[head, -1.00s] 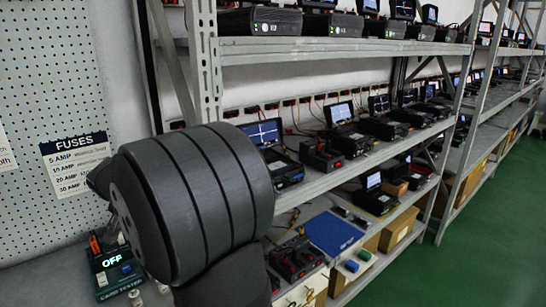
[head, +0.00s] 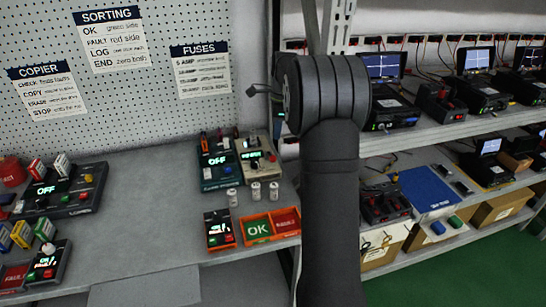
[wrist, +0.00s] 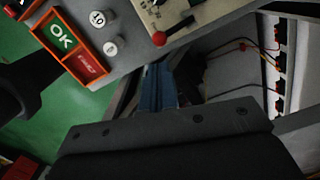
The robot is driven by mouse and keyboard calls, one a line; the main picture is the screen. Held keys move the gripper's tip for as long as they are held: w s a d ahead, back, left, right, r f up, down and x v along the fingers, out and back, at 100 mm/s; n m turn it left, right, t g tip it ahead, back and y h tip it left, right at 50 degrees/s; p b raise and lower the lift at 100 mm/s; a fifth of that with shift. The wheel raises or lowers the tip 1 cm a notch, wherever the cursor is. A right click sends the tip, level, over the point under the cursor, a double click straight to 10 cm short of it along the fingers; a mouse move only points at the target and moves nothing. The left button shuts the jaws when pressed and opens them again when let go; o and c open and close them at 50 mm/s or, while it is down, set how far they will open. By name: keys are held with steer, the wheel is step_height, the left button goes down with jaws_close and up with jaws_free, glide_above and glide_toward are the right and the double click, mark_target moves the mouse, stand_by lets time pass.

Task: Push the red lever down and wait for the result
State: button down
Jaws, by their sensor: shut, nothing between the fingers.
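A beige tester (head: 254,168) stands on the bench beside a dark teal tester (head: 219,166) whose display reads OFF. The beige tester's red-knobbed lever shows in the wrist view (wrist: 160,38), on a stalk at the panel's edge. In the head view a small red knob (head: 271,157) shows on its right side.
White cylinders (head: 255,191) and an orange tray (head: 247,229) marked OK and FAULT stand in front of the testers. A small dark device (head: 219,230) is left of the tray. Metal shelves (head: 430,143) with electronics are at right. Bare bench lies left of the testers.

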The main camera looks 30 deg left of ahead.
steer(key=shift+w, duration=0.1)
stand_by(0.3)
steer(key=shift+s+a+f, duration=0.1)
steer(key=shift+a+f, duration=0.05)
steer(key=shift+f, duration=1.6)
steer(key=shift+s+a+f, duration=0.1)
steer(key=shift+a+f, duration=0.05)
steer(key=shift+f, duration=1.6)
steer(key=shift+f, duration=1.2)
steer(key=shift+d+r, duration=0.1)
steer(key=shift+w+d+r, duration=0.25)
steer(key=shift+w+d, duration=0.15)
steer(key=shift+d, duration=0.2)
steer(key=shift+w+d+r, duration=0.25)
steer(key=shift+w+d, duration=0.1)
steer(key=shift+d, duration=0.25)
